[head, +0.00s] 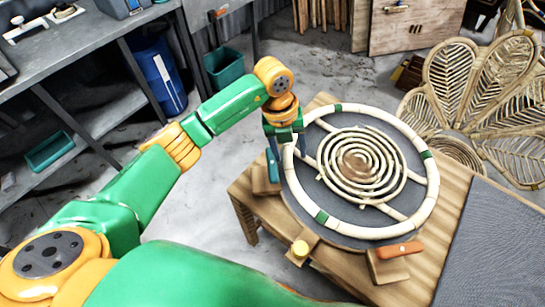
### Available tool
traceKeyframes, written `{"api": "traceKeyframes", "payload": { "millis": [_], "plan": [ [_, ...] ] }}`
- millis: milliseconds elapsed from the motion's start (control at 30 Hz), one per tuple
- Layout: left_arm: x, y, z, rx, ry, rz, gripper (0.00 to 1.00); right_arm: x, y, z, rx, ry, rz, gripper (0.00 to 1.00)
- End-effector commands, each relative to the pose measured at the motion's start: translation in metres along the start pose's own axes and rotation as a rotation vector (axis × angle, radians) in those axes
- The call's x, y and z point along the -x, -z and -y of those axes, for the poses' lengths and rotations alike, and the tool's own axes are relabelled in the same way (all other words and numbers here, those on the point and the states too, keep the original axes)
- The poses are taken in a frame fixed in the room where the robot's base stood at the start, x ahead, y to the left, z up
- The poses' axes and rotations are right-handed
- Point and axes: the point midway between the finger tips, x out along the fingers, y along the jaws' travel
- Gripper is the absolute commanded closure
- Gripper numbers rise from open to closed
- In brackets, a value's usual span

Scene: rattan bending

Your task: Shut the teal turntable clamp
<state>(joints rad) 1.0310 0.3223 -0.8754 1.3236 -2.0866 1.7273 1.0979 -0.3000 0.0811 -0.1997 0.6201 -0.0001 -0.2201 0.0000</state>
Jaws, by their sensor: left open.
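The teal turntable clamp (273,166) is on the left edge of the round turntable, above a wooden block (264,184). Its teal lever looks raised and steep, but my gripper partly covers its upper end. The turntable (335,229) is a dark grey disc carrying a cream ring with green bands and a rattan spiral (357,165). My left gripper (285,147) is open at the turntable's left rim, just above and beside the teal lever. I cannot tell whether it touches the lever. My right gripper is not in view.
An orange-handled clamp (399,250) and a yellow knob (300,249) sit along the turntable's near edge. A wooden table (325,270) holds the turntable, with a grey ribbed mat (495,245) at right. Woven rattan petals (450,70) stand behind. Grey shelving (75,50) is at left.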

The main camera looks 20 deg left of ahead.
Motion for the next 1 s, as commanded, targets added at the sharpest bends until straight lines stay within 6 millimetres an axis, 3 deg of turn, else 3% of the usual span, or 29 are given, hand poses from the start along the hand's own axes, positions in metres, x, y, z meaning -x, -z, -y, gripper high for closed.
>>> {"api": "traceKeyframes", "payload": {
  "millis": [67,167,500,767,1000],
  "plan": [
    [0.012,-0.014,-0.027,0.063,-0.133,0.044,0.38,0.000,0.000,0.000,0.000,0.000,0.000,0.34],
    [0.010,-0.018,-0.040,0.094,-0.190,0.057,0.38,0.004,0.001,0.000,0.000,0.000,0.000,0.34],
    [-0.049,-0.020,-0.050,0.089,-0.185,0.054,0.38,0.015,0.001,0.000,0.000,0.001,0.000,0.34],
    [-0.053,-0.021,-0.050,0.086,-0.183,0.056,0.38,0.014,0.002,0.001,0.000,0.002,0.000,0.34],
    [-0.053,-0.021,-0.050,0.086,-0.182,0.056,1.00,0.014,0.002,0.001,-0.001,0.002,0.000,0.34]
  ]
}}
